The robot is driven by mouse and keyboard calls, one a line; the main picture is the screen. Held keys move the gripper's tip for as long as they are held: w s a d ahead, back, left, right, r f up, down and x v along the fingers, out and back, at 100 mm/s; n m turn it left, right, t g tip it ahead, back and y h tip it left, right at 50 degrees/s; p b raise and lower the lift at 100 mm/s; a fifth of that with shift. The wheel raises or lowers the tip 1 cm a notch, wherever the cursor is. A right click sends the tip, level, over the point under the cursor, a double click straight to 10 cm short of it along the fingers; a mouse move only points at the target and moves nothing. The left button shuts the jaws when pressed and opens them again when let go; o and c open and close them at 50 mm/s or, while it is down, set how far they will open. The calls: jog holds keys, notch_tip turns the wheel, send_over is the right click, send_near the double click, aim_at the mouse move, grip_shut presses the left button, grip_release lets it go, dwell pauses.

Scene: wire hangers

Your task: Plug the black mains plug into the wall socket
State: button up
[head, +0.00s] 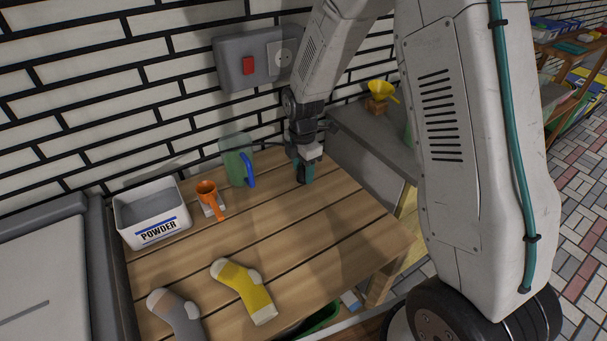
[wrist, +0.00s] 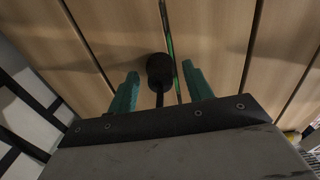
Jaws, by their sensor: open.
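The black mains plug (wrist: 160,68) shows in the wrist view between the two teal fingers of my gripper (wrist: 160,80), with a dark cable running from it toward the gripper body. A gap shows between the plug and each finger, so the gripper is open around or above it. In the head view my gripper (head: 304,172) points down at the back right of the wooden table; the plug is hard to make out there.
The grey box carries a red switch (head: 248,66). On the wooden table (head: 320,230) are a clear jug (head: 235,160) with a blue handle, an orange scoop (head: 207,190), a white powder box (head: 152,215) and two socks. A grey surface holds a yellow funnel (head: 380,90).

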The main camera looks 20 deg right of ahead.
aim_at(300, 170)
jog(key=c, duration=1)
jog(key=shift+c, duration=0.2)
jog(key=shift+r, duration=0.1)
jog(key=shift+r, duration=0.45)
notch_tip(300, 170, up, 2)
jog(key=shift+r, duration=0.15)
jog(key=shift+s+a+r, duration=0.2)
jog(key=shift+s+a, duration=0.2)
jog(key=shift+a, duration=0.1)
jog(key=s+a, duration=0.3)
jog(key=s+a+r, duration=0.1)
jog(key=s+a, duration=0.2)
jog(key=a, duration=0.1)
jog(key=s+a, duration=0.3)
jog(key=a, duration=0.1)
jog(key=shift+s+r, duration=0.15)
jog(key=shift+s, duration=0.25)
